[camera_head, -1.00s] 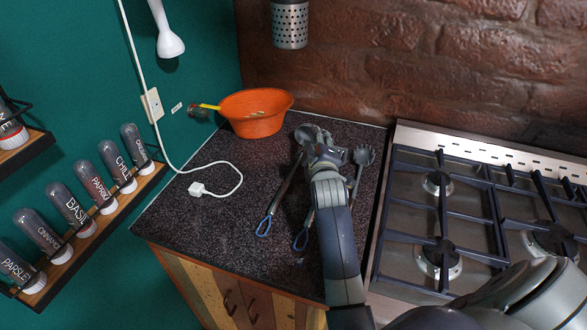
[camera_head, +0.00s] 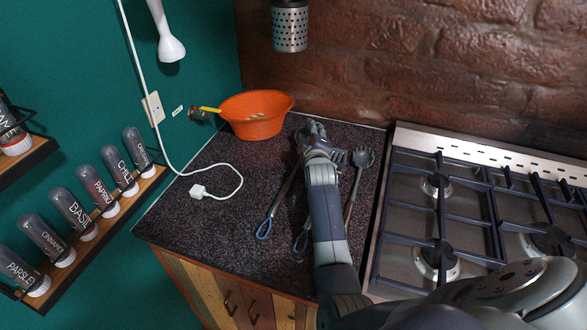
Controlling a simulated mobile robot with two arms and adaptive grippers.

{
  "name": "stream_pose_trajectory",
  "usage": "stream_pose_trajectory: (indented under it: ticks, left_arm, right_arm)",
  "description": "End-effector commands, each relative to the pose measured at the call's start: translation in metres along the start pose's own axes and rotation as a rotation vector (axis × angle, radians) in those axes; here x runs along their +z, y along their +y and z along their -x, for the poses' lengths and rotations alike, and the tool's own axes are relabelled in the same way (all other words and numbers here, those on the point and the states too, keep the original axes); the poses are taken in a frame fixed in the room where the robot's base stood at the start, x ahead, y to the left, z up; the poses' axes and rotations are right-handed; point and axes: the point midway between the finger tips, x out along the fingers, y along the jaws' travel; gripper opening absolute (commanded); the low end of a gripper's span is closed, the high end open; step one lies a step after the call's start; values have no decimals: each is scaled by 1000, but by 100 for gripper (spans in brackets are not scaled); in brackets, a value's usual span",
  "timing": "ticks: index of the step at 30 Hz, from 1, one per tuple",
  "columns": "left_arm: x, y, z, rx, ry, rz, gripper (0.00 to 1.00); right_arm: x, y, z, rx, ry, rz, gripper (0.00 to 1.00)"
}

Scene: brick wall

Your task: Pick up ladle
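A ladle with a dark handle (camera_head: 282,198) and a blue loop at its near end lies on the dark speckled counter (camera_head: 205,225). Its round head is mostly hidden behind my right gripper (camera_head: 310,130). The gripper is at the head end of the ladle, low over the counter. The hand covers its own fingertips, so I cannot tell whether it is open, shut, or touching the ladle. My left gripper is not in view.
Another blue-looped utensil (camera_head: 301,242) lies partly under my arm, and a pronged utensil (camera_head: 362,160) lies to its right. An orange bowl (camera_head: 257,127) stands behind. A white cable plug (camera_head: 198,190) lies left; the stove (camera_head: 410,215) is right.

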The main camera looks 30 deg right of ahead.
Motion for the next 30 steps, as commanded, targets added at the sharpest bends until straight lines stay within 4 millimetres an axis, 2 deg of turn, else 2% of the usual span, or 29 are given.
stream_pose_trajectory:
  ticks: [5, 10, 23, 30]
  left_arm:
    - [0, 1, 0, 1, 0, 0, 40]
    - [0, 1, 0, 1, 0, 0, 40]
    - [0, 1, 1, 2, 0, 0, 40]
    - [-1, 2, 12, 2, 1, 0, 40]
  right_arm:
    - [0, 0, 0, 1, 0, 0, 35]
    - [0, 0, 0, 1, 0, 0, 0]
    - [-1, 2, 0, 1, 0, 0, 0]
    - [-5, 13, -1, 2, 1, 0, 0]
